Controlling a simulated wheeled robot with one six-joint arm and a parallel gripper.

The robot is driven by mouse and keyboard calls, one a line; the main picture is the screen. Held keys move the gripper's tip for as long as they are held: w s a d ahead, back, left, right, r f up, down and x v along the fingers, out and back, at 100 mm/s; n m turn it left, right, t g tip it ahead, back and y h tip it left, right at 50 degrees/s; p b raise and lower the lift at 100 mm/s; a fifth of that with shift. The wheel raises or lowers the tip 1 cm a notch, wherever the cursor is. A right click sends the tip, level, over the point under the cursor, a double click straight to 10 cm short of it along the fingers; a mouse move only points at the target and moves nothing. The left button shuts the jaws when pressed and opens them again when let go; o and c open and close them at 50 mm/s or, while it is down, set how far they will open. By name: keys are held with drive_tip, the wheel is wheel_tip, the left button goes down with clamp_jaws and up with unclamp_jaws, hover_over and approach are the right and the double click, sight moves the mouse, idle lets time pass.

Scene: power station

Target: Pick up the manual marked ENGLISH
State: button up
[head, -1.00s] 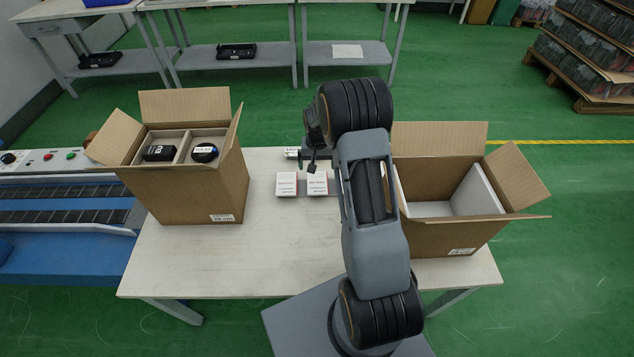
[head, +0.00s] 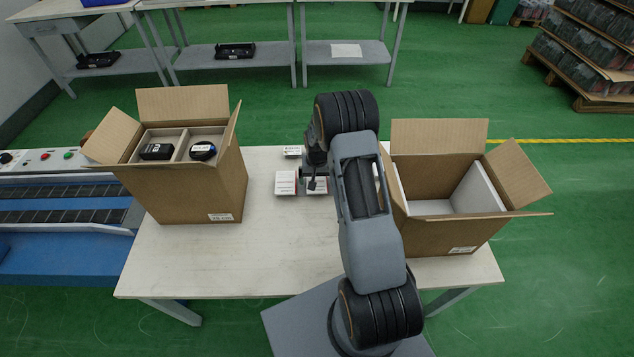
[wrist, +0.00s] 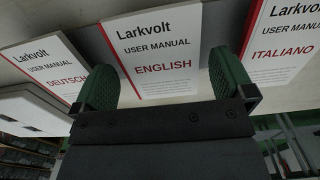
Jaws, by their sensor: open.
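The manual marked ENGLISH (wrist: 158,48) is white with a red stripe and lies in the middle of the wrist view, between two other manuals. My gripper (wrist: 164,82) is open, with one green finger at each side of the ENGLISH manual's near end. It holds nothing. I cannot tell whether the fingers touch it. The DEUTSCH manual (wrist: 48,62) is on the left and the ITALIANO manual (wrist: 283,45) on the right. In the head view my gripper (head: 313,184) is over the right of two front white stacks and partly hides it. The lettering there is too small to read.
A left front white stack (head: 285,184) and another small white item (head: 292,151) lie on the table (head: 230,255). An open carton with dividers (head: 200,185) stands on the left and another open carton (head: 440,235) close to my arm on the right. The table's front middle is clear.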

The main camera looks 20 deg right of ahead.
drive_tip(key=c, duration=0.8)
drive_tip(key=shift+r, duration=0.1)
drive_tip(key=shift+c, duration=0.2)
